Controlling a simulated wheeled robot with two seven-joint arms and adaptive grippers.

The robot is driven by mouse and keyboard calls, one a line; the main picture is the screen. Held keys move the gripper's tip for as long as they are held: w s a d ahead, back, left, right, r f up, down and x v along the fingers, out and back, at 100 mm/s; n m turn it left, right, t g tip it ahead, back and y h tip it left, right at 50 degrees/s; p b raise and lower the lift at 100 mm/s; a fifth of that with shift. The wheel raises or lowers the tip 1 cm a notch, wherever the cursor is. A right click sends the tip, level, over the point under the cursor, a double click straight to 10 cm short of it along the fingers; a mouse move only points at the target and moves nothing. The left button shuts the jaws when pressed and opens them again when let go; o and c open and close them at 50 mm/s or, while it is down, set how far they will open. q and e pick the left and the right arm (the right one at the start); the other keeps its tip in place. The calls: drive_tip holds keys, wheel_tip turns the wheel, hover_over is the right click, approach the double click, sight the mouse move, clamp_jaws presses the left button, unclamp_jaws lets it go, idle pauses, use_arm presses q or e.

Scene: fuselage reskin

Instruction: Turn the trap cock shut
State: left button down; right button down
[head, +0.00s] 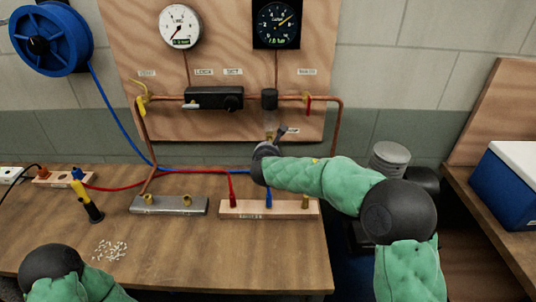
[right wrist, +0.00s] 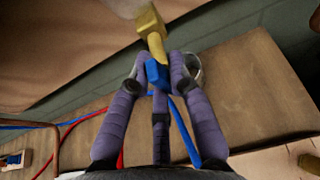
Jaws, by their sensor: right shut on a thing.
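The trap (head: 269,99) hangs from the copper pipe on the wooden wall panel, with a pale bowl (head: 270,123) below it. In the right wrist view the cock's brass body (right wrist: 152,30) shows with a small blue handle (right wrist: 156,73) beneath it. My right gripper (right wrist: 161,66) is shut on the blue handle, with fingers on both sides. In the head view my right gripper (head: 280,136) is just below the trap, and my forearm partly hides it. The handle's exact angle is hard to tell. My left arm shows at the lower left; its gripper is out of view.
Two round gauges (head: 180,27) (head: 277,24) and a black unit (head: 214,98) are on the panel. A wooden block (head: 240,209) and a metal block (head: 157,206) with fittings lie on the bench. A blue hose reel (head: 37,40) hangs left. The bench front is mostly clear.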

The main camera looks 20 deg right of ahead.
drive_tip(key=shift+f+y+b, duration=0.15)
drive_tip(key=shift+y+b, duration=0.15)
drive_tip(key=shift+b, duration=0.05)
drive_tip(key=shift+m, duration=0.3)
drive_tip(key=c, duration=1.2)
unclamp_jaws()
drive_tip(key=v, duration=1.2)
